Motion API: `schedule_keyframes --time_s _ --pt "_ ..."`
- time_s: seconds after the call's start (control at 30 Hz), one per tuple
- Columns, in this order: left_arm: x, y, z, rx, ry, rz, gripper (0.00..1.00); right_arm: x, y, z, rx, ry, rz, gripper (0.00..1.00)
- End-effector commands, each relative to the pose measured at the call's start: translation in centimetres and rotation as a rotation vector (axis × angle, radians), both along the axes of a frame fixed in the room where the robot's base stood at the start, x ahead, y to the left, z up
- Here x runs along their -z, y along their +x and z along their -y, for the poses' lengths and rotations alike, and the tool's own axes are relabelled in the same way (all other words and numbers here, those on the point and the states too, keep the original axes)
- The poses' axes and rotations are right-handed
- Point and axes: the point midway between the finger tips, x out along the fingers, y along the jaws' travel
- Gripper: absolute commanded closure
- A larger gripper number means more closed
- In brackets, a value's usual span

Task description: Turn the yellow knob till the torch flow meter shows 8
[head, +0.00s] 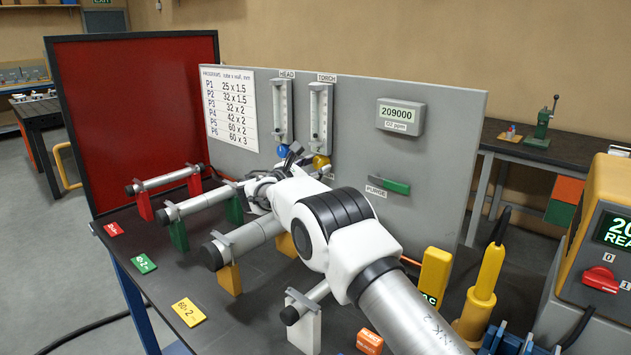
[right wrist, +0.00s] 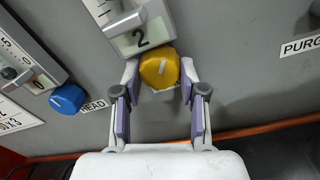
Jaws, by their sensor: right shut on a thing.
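The torch flow meter (head: 320,115) is a clear upright tube on the grey panel, under a TORCH label. In the right wrist view my right gripper (right wrist: 160,80) is shut on the knob, one finger on each side. My left gripper is not in view.
A PURGE slot with a green piece (head: 396,186) is to the right. Tubes on stands (head: 228,246) crowd the bench below my right arm.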

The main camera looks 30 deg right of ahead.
Motion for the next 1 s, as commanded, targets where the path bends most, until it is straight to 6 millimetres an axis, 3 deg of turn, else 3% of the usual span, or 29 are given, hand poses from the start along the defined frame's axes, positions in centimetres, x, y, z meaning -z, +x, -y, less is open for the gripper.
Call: schedule_keyframes --time_s 0.03,0.1,0.43,0.47,0.5,0.53,0.87,1.0 --pt "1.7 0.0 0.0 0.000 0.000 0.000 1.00 0.8 0.0 0.1 0.000 0.012 0.039 0.94" --pt "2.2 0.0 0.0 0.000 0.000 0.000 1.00 0.5 0.0 0.1 0.000 0.027 0.082 0.94" --pt "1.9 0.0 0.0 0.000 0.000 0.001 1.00 -0.1 0.0 0.1 -0.001 0.038 0.108 0.94" --pt "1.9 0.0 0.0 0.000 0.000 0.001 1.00 -0.1 0.1 0.1 -0.001 0.038 0.108 0.56" --pt "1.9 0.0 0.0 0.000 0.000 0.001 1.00 -0.1 0.0 0.1 -0.001 0.038 0.108 0.41" --pt "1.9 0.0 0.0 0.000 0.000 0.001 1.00 -0.1 0.0 0.1 -0.001 0.038 0.108 0.34" --pt "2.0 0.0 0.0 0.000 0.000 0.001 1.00 -0.1 0.0 -0.2 -0.002 0.037 0.107 0.34" --pt "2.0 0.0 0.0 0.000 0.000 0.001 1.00 -0.1 -0.6 -1.9 -0.003 0.037 0.106 0.34"
